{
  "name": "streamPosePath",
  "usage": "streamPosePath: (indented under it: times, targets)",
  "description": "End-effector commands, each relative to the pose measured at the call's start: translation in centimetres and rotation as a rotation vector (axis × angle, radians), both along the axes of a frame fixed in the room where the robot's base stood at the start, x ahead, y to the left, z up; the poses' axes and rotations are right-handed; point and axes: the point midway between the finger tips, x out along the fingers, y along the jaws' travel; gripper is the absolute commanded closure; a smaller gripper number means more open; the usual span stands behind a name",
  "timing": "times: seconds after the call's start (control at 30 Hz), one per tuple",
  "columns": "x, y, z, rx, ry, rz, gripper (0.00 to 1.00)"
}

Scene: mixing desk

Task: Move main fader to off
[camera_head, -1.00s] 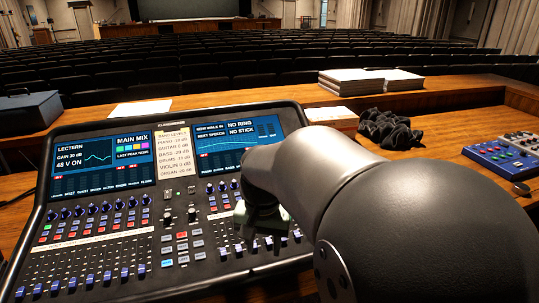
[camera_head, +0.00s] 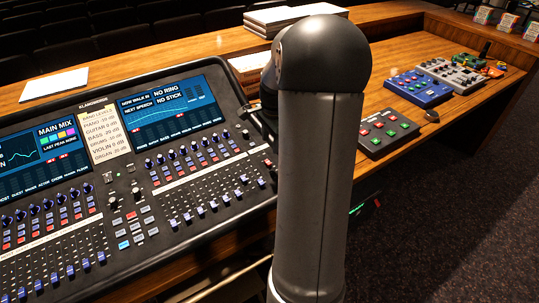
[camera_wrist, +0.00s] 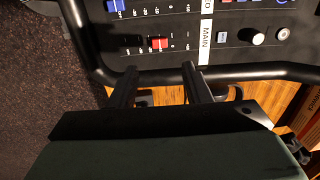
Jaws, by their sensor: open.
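The main fader (camera_wrist: 157,43) has a red cap in the wrist view, on the black mixing desk (camera_wrist: 104,30), beside a white strip reading MAIN (camera_wrist: 206,31). A small red cap at the desk's right end in the head view looks like the same fader (camera_head: 268,162). My gripper (camera_wrist: 159,72) is open and empty. Its two fingers are spread at the desk's rounded rim, on either side of the fader's line in the picture. The fingertips appear short of the red cap. In the head view my arm hides the gripper.
Blue fader caps (camera_wrist: 115,6) and a white round knob (camera_wrist: 258,38) lie near the fader. The desk rim (camera_wrist: 240,73) runs close to the fingers. In the head view, a grey button box (camera_head: 387,133) and a blue pedal box (camera_head: 418,88) sit on the wooden table (camera_head: 375,65).

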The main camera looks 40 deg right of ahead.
Motion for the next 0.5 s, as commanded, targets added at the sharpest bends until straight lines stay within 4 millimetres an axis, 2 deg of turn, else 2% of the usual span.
streamPosePath:
  times: [0.1,0.23,0.5]
  targets:
    - [0.2,0.1,-2.6,0.004,0.003,0.002,0.56]
    - [0.5,0.0,-5.0,0.003,0.003,0.001,0.56]
    - [0.8,-0.1,-7.8,0.001,0.000,0.001,0.56]
